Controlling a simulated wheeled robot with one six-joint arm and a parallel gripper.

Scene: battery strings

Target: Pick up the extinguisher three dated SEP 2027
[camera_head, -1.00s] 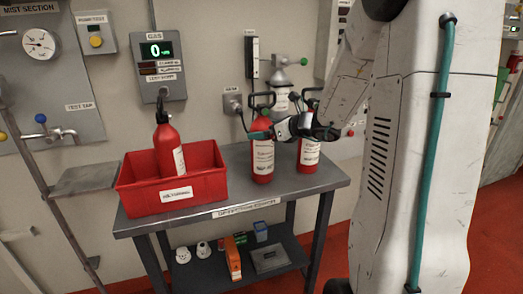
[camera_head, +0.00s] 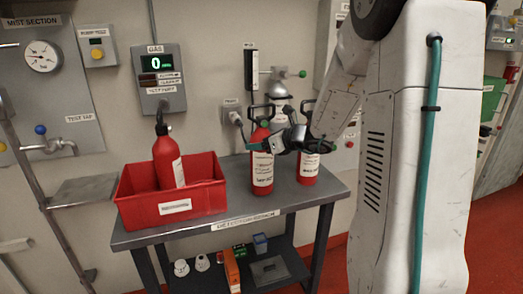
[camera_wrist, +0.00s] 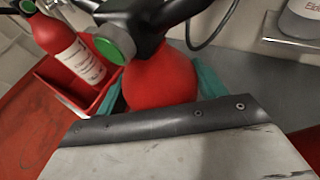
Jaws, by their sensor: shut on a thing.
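Three red extinguishers are in the head view. The middle extinguisher (camera_head: 262,172) stands upright on the grey table, and its date is too small to read. My gripper (camera_head: 262,145) is shut around its upper body, just under the valve. In the wrist view, the teal fingers of my gripper (camera_wrist: 160,92) flank this extinguisher's red body (camera_wrist: 160,75), with its black valve and green-faced gauge above. The right extinguisher (camera_head: 308,170) stands close by, partly behind my arm. The left extinguisher (camera_head: 166,158) stands in a red bin and also shows in the wrist view (camera_wrist: 55,38).
The red bin (camera_head: 150,210) sits on the left of the grey table (camera_head: 235,205). A gas meter (camera_head: 158,75) and a silver cylinder (camera_head: 275,85) are at the wall behind. Small items, including an orange box (camera_head: 231,268), lie on the lower shelf.

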